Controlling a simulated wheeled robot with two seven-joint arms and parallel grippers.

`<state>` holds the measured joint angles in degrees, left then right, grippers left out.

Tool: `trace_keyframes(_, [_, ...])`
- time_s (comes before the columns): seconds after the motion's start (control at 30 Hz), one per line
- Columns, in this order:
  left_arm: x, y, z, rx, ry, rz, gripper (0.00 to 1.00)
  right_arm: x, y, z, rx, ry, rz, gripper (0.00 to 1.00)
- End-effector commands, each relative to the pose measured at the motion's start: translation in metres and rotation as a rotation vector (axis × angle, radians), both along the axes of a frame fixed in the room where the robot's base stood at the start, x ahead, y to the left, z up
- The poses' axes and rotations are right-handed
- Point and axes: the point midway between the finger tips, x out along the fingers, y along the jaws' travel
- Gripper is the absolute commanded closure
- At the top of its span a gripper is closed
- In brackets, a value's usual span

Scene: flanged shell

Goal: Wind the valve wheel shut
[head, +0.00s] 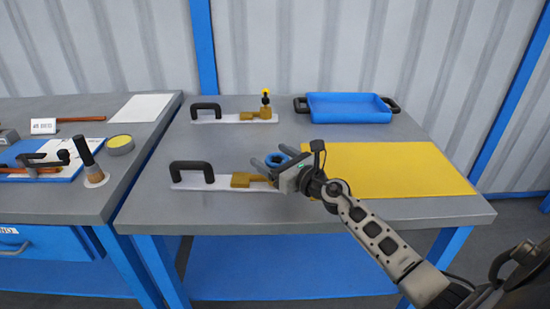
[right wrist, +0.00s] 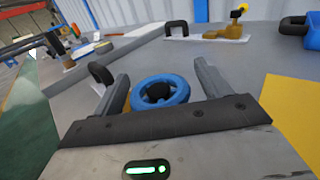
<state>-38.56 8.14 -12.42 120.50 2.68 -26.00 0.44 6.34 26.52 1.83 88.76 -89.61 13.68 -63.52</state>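The blue valve wheel (head: 277,159) sits on a brass valve body (head: 250,180) fixed to a white plate with a black handle on the near part of the table. My right gripper (head: 270,163) is at the wheel, coming from the right. In the right wrist view the blue wheel (right wrist: 160,92) lies between the two spread fingers (right wrist: 160,85), with a gap visible on each side. The lower part of the wheel is hidden by the gripper's body. My left gripper is not in view.
A second plate with a brass valve (head: 262,112) and yellow knob stands behind. A blue tray (head: 348,108) is at the back right. A yellow mat (head: 400,168) covers the right side. A side bench (head: 60,200) at left holds tools.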

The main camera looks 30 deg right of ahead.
Motion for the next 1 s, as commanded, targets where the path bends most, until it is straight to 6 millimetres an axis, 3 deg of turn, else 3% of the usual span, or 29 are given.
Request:
trace_keyframes(0.23, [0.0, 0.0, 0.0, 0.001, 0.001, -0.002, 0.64, -0.02, -0.003, -0.001, -0.001, 0.003, 0.001, 0.24])
trace_keyframes(0.7, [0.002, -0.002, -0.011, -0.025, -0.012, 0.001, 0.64, -0.12, -0.021, -0.005, 0.001, 0.002, 0.0, 0.24])
trace_keyframes(1.0, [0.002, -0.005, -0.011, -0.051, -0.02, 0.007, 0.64, -0.154, -0.028, -0.001, 0.001, 0.0, -0.001, 0.24])
